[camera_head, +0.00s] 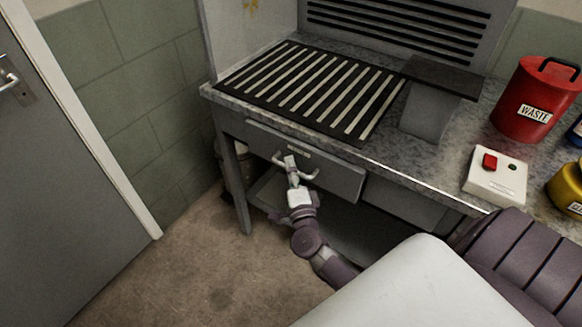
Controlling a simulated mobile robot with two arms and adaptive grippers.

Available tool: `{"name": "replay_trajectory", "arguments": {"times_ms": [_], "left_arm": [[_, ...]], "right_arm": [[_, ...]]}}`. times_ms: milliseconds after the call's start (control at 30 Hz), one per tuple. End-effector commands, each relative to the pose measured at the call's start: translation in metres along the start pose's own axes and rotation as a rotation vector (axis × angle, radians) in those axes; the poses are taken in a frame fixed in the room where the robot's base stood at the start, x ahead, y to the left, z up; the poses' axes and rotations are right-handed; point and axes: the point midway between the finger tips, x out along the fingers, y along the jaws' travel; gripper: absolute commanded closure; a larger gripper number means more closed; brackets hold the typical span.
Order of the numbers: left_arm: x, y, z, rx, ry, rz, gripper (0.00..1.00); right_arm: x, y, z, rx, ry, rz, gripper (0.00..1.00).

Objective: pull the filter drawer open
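The filter drawer (340,178) is a grey front with a small label, set under the bench top. It looks shut or nearly so; I see no clear gap around it. Its pale bar handle (311,176) runs across the middle of the front. My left gripper is not in view.
The bench (385,160) carries a slotted grille (310,88), a red waste can (537,98), a white switch box (495,178) and a yellow container (567,188). A grey door (60,170) stands at the left. The floor (190,265) before the drawer's left side is clear.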

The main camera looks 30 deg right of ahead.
Motion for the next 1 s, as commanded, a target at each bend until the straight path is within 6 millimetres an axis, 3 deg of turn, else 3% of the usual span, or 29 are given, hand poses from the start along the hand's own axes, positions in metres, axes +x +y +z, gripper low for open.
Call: {"name": "replay_trajectory", "arguments": {"times_ms": [300, 533, 1000], "left_arm": [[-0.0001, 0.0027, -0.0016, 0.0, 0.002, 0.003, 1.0], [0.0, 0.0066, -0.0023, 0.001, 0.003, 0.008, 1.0], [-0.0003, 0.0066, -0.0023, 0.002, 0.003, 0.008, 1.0]], "right_arm": [[0.0031, 0.0001, -0.0002, -0.001, 0.0, 0.0, 0.63], [0.0029, 0.0001, -0.0001, -0.001, 0.0, 0.0, 0.99], [0.0025, 0.0004, -0.0001, -0.001, 0.0, 0.001, 1.0]]}}
